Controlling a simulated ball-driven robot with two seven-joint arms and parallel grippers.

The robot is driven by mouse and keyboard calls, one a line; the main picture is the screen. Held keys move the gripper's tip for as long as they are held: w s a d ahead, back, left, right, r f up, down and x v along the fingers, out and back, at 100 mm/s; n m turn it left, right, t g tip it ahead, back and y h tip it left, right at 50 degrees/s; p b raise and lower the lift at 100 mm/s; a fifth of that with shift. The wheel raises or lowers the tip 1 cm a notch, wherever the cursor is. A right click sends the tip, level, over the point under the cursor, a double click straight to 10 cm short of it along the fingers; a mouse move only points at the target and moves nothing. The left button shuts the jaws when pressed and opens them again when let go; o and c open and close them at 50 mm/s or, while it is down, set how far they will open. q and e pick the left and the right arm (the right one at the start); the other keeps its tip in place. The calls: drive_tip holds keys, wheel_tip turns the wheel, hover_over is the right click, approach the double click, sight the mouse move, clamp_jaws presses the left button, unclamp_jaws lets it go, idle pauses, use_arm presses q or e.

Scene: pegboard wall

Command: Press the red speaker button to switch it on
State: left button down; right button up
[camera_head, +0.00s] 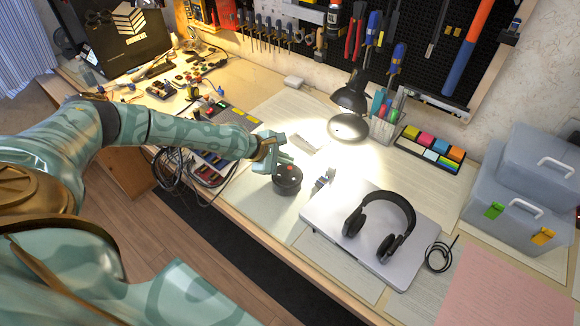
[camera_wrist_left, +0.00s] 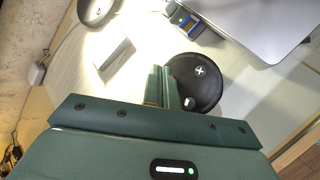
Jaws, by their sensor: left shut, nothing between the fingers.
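The speaker (camera_head: 287,183) is a small round black puck on the desk, with a red button (camera_head: 290,169) on its top. My left gripper (camera_head: 287,160) is shut and empty, with its fingertips just above and beside the speaker's top. In the left wrist view the shut fingers (camera_wrist_left: 170,88) overlap the left edge of the black speaker (camera_wrist_left: 208,88), which bears a white cross mark. My right gripper is not in view.
A closed silver laptop (camera_head: 337,235) with black headphones (camera_head: 386,250) lies right of the speaker. A lit desk lamp (camera_head: 351,97) stands behind. Cables (camera_head: 180,170) hang at the desk's front edge. Grey toolboxes (camera_head: 530,190) stand at right.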

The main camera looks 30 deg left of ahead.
sight(286, 170)
use_arm(q)
drive_tip(key=shift+f, duration=0.15)
idle(0.4)
drive_tip(key=shift+f, duration=0.3)
drive_tip(key=shift+f, duration=0.2)
idle(0.4)
drive_tip(key=shift+r, duration=0.15)
drive_tip(key=shift+r+p, duration=0.35)
drive_tip(key=shift+r, duration=0.25)
wheel_tip(286, 170, up, 6)
drive_tip(key=p, duration=0.5)
drive_tip(key=shift+f, duration=0.1)
